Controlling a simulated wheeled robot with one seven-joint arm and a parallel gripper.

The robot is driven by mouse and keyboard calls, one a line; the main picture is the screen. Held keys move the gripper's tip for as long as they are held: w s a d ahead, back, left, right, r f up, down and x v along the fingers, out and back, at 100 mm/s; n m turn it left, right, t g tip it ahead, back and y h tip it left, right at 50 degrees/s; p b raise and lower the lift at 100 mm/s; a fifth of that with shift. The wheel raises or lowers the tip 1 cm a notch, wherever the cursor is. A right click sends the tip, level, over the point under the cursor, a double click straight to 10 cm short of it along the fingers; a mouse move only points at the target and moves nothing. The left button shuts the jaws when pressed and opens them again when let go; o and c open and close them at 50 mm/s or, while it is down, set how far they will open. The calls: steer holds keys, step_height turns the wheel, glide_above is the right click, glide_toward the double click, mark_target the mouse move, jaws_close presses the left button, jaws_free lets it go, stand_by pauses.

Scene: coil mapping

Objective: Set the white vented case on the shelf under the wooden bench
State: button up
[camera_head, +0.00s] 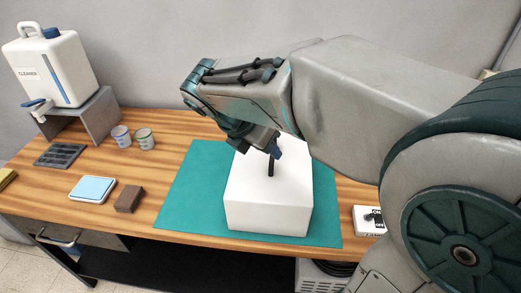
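A large plain white box (266,212) stands on a teal mat (186,205) on the wooden bench (155,128). No vents show on the faces I can see. My gripper (262,150) is over the back part of its top, and a dark upright piece there seems to touch the top. I cannot tell whether that piece is a finger or a handle, or whether the fingers are apart. A whitish case with slots (318,278) shows under the bench front, cut off by the picture's lower edge. The dark shelf (190,270) under the bench is partly in view.
On the bench are a cleaner jug (55,68) on a grey stand (88,117), two cups (133,137), a dark tray (59,156), a pale blue pad (92,189), a brown block (129,198) and a small white device (368,220). My arm covers the right side.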

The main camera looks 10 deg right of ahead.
mark_target(272, 172)
steer(key=w+a+n+t+h, duration=0.1)
steer(key=w+a+n+h, duration=0.1)
steer(key=w+a+n, duration=0.45)
steer(key=w+d+f, duration=0.1)
steer(key=d+f, duration=0.2)
steer(key=w+d+f+n, duration=0.1)
steer(key=d+f, duration=0.2)
steer(key=d, duration=0.1)
steer(key=w+d+f+n, duration=0.1)
steer(key=d+f, duration=0.2)
steer(key=shift+d+f, duration=0.15)
steer(key=shift+f, duration=0.2)
jaws_close()
stand_by(0.9)
steer(key=shift+r, duration=0.15)
